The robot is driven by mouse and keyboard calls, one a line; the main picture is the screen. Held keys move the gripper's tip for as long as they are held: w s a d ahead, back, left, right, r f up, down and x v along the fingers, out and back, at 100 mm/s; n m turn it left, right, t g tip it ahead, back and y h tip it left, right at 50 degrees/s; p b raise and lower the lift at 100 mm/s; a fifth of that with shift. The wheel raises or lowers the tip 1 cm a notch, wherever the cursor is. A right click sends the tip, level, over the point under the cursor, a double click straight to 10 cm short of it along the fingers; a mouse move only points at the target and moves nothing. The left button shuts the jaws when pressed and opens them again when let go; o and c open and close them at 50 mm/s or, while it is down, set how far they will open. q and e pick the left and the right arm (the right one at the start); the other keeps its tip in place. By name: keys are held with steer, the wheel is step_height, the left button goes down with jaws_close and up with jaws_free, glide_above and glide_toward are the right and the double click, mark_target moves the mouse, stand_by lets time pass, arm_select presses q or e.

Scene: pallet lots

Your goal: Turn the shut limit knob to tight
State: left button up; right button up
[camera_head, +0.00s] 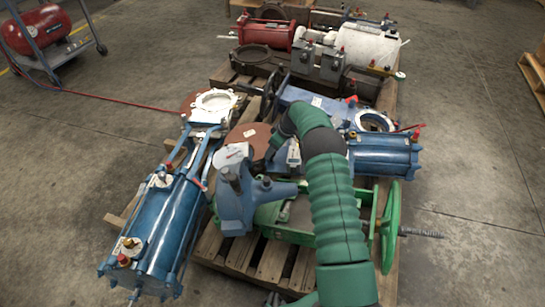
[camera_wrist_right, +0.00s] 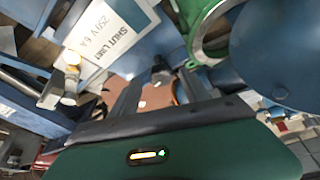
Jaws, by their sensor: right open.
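In the right wrist view, a white label (camera_wrist_right: 108,32) reading "SHUT LIMIT" and "250V 6A" is on a blue housing at the upper left. A small dark knob (camera_wrist_right: 160,72) shows beyond my fingers, right of the label; its pointer and setting are too small to read. My right gripper (camera_wrist_right: 161,88) is open, its dark fingers on either side of the knob in the picture; I see no contact. In the head view, my green right arm reaches over the pallet, bends down and hides its gripper and the knob. My left gripper is not in view.
A blue cylinder actuator (camera_head: 168,225) lies at the left of the wooden pallet (camera_head: 272,262). A green handwheel (camera_head: 390,225) stands right of my arm. Red (camera_head: 265,35) and white (camera_head: 370,48) cylinders lie farther back. A red compressor (camera_head: 38,28) stands far left.

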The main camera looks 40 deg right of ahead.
steer(key=shift+w+a+f, duration=0.2)
steer(key=shift+w+f, duration=0.1)
steer(key=shift+f, duration=0.3)
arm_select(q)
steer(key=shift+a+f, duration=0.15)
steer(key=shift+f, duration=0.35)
arm_select(e)
steer(key=shift+c, duration=0.2)
jaws_close()
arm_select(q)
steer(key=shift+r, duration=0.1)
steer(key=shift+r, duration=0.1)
